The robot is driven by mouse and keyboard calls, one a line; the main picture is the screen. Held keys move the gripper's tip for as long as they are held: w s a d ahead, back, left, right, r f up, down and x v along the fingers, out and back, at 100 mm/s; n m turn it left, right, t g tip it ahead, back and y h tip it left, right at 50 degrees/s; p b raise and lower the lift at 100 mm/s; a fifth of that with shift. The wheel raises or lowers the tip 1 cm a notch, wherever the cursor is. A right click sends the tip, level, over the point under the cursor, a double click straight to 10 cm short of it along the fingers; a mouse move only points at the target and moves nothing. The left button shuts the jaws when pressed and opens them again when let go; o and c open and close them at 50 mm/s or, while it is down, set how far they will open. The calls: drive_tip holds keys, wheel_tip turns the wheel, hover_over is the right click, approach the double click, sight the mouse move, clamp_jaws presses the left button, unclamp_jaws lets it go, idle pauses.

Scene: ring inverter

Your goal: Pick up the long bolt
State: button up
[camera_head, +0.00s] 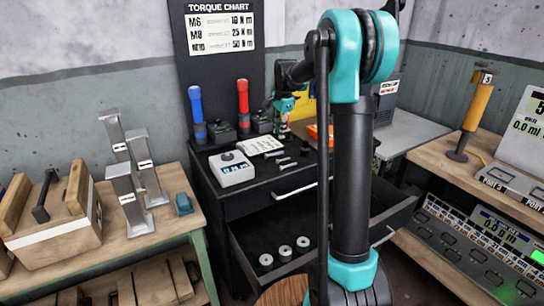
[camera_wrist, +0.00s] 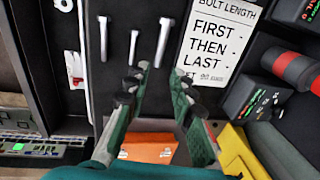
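Three grey bolts lie apart on the dark cabinet top. In the wrist view the left bolt (camera_wrist: 103,42), the shorter middle bolt (camera_wrist: 132,48) and the right bolt (camera_wrist: 163,45) lie roughly side by side. The right one looks slightly longest, but the left is close in length. They also show small in the head view, around this bolt (camera_head: 283,161). My gripper (camera_wrist: 159,70) is open and empty, its green fingers apart, with the tips just below the right bolt in the picture. In the head view my gripper (camera_head: 284,108) hangs above the back of the cabinet top.
A white card (camera_wrist: 216,42) about bolt length lies right of the bolts. An orange item (camera_wrist: 148,148) lies below the fingers. A white box (camera_head: 232,170) stands on the cabinet (camera_head: 238,207). An open drawer (camera_head: 330,232) below holds several rings. Red and blue cylinders stand behind.

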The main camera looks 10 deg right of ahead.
sight(278, 153)
drive_tip(key=f, duration=0.3)
drive_tip(key=w+f, duration=0.1)
drive_tip(key=f, duration=0.6)
drive_tip(key=shift+w+a, duration=0.15)
drive_tip(key=shift+w, duration=0.15)
clamp_jaws()
